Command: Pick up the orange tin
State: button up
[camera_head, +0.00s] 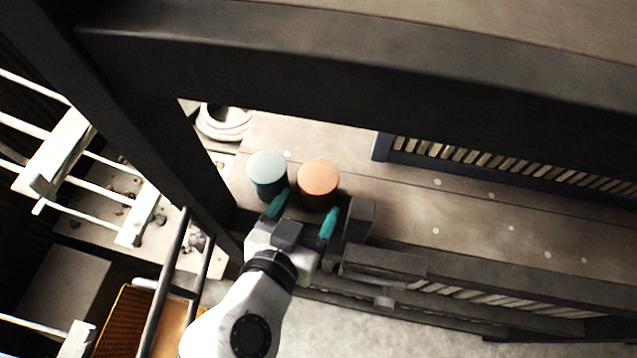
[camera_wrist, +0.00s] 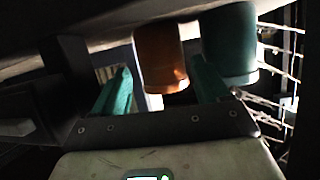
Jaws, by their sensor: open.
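The orange tin (camera_head: 318,178) stands upright on the wooden surface in the head view, just beyond my fingertips. It also shows in the wrist view (camera_wrist: 160,60), between and beyond the two fingers. My gripper (camera_head: 304,212) is open and empty, with teal fingers pointing toward the tin. In the wrist view my gripper (camera_wrist: 158,85) has one finger on each side of the orange tin's line. A teal tin (camera_head: 267,171) stands close to the left of the orange tin, by my left fingertip. It shows in the wrist view too (camera_wrist: 231,45), at right.
A dark beam (camera_head: 330,75) crosses above the surface, and a dark post (camera_head: 165,140) stands at left. A dark block (camera_head: 358,218) sits right beside my right finger. A slatted rack (camera_head: 480,160) lies at right. The wooden surface (camera_head: 450,215) is bare right of the tins.

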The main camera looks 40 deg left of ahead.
aim_at(311, 200)
jog(key=x, duration=0.4)
jog(key=shift+w+a+r, duration=0.15)
jog(key=shift+w+r, duration=0.05)
jog(key=shift+w, duration=0.05)
jog(key=c, duration=0.9)
